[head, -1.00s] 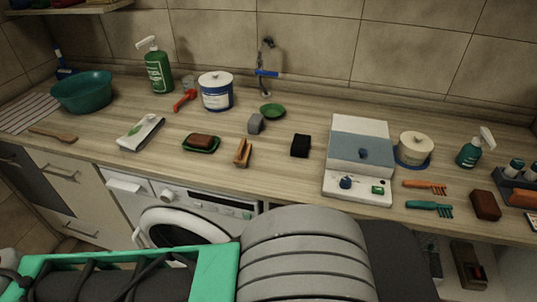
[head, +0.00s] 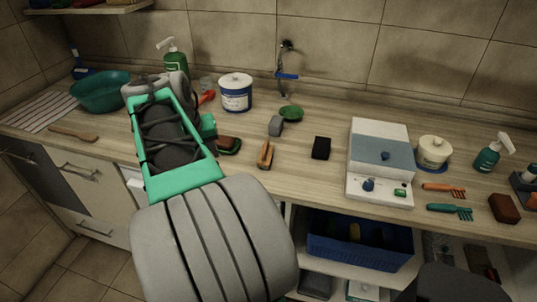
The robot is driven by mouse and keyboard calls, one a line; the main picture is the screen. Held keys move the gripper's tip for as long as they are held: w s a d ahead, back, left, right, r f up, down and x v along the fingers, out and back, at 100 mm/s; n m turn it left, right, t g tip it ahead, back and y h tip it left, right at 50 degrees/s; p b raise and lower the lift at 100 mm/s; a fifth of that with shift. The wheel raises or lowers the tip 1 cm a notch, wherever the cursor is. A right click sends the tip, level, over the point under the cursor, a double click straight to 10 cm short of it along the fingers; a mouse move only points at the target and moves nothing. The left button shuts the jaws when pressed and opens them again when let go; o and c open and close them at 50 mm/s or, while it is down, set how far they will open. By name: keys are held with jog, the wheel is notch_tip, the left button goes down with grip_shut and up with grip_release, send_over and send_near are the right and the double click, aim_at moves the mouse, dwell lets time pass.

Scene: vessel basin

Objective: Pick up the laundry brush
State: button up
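A small wooden block with a pale bristle-like side (head: 265,154) looks like the laundry brush. It stands on the counter near the front edge, left of a black block and right of the soap dish, with nothing touching it. My arm reaches over the left part of the counter, left of this brush. My gripper's fingers cannot be made out; the arm's links block the view there.
A soap dish with brown soap (head: 229,145) is close to my arm. A grey block (head: 276,126), green dish (head: 291,113), black block (head: 321,148) and scale-like box (head: 381,150) stand around the brush. A blue bin (head: 360,245) sits below.

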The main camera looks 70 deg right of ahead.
aim_at(264, 159)
jog(key=s+d+r+m+g, duration=0.15)
jog(key=s+d+m, duration=0.25)
jog(key=s+d, duration=0.65)
jog(key=shift+h, duration=0.3)
jog(key=x, duration=0.5)
jog(key=w+d+x, duration=0.1)
jog(key=x, duration=0.1)
jog(key=shift+d+p, duration=0.15)
jog(key=shift+p, duration=0.2)
jog(key=shift+g, duration=0.25)
jog(key=shift+c, duration=0.4)
grip_shut()
